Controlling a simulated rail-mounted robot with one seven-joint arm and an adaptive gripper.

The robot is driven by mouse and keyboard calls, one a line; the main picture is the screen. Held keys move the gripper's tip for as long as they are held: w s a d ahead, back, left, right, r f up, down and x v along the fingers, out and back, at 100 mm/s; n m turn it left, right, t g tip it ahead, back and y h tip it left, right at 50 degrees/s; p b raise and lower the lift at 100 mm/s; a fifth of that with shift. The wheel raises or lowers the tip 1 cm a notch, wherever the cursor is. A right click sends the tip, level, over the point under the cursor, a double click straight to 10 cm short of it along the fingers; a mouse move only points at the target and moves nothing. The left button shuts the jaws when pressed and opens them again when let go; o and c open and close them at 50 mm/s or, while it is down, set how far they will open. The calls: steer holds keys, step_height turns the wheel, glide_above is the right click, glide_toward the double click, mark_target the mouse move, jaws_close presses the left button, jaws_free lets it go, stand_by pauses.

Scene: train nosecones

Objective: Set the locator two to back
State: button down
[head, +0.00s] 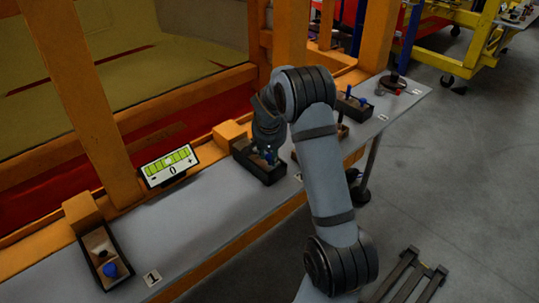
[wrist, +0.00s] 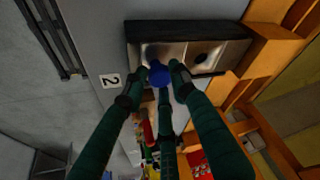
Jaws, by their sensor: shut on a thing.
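Locator two is a dark open tray (wrist: 232,46) on the grey ledge, beside the white "2" label (wrist: 110,81). Its blue knob (wrist: 158,74) is in the tray half nearer the label. A dark round hole (wrist: 201,58) shows in the other half, toward the orange frame. My gripper (wrist: 159,70) has its dark green fingers around the blue knob and is shut on it. In the head view the tray (head: 262,172) sits under my gripper (head: 268,150), and my arm partly hides it.
Another tray with a blue knob (head: 110,269) stands at the lower left by a "1" label (head: 152,277). A level display (head: 170,166) reads 0. More locators (head: 352,103) stand farther right. Orange beams (head: 85,110) rise behind the ledge.

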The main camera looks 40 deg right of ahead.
steer(key=s, duration=0.1)
steer(key=s+b, duration=0.1)
steer(key=s, duration=0.1)
steer(key=s+b, duration=0.1)
steer(key=shift+s+d+r, duration=0.1)
steer(key=shift+s+d, duration=0.1)
steer(key=shift+d, duration=0.05)
steer(key=c, duration=1.4)
jaws_free()
steer(key=shift+s, duration=0.1)
steer(key=shift+c, duration=0.2)
steer(key=shift+o, duration=0.2)
steer(key=shift+a, duration=0.1)
steer(key=v, duration=1.2)
